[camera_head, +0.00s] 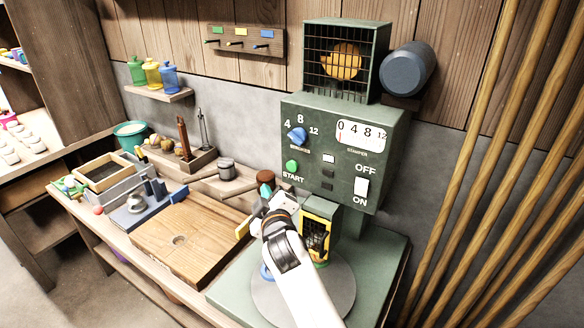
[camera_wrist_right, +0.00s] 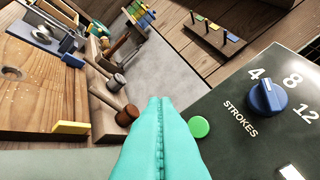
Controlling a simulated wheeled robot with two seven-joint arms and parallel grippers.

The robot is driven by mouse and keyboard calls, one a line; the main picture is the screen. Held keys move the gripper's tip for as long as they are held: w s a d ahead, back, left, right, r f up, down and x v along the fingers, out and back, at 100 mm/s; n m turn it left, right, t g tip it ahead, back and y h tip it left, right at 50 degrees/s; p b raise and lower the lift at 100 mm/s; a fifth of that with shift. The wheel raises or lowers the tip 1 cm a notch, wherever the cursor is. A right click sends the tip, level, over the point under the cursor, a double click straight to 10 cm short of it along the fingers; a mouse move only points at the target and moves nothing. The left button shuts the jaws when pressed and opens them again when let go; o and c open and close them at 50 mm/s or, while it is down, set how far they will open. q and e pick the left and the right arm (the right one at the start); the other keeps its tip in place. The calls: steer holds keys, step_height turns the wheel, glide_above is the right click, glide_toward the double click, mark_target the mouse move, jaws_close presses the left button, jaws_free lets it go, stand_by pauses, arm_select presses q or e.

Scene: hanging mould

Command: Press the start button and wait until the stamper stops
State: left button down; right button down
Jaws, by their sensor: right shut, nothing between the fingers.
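The green start button (camera_head: 291,167) sits on the front of the green stamper box (camera_head: 330,150), above the START label. It also shows in the wrist view (camera_wrist_right: 199,127), just right of my fingers. My right gripper (camera_head: 266,190) is shut and empty, its teal fingertips (camera_wrist_right: 160,101) left of and below the button in the head view, seemingly apart from it. The blue strokes knob (camera_head: 297,135) is above the button. The white counter (camera_head: 361,135) shows a red mark near 0. The white power switch (camera_head: 361,187) sits between OFF and ON. My left gripper is not in view.
Below the box is a yellow-framed stamper part (camera_head: 318,225) over a round grey plate (camera_head: 265,295). A wooden board (camera_head: 185,245) and a brown-headed mallet (camera_head: 267,178) lie to the left. Wooden poles (camera_head: 480,150) stand at the right.

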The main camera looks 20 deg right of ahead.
mark_target(292, 167)
steer(key=shift+w+d+f, duration=0.1)
steer(key=shift+w+d, duration=0.8)
steer(key=shift+d, duration=0.25)
steer(key=shift+w+d+r, duration=0.1)
steer(key=shift+w+d, duration=0.85)
steer(key=shift+d, duration=0.25)
steer(key=shift+w+d+f, duration=0.1)
steer(key=shift+w+d, duration=0.8)
steer(key=shift+d, duration=0.25)
steer(key=shift+d, duration=0.1)
steer(key=shift+w+d, duration=0.25)
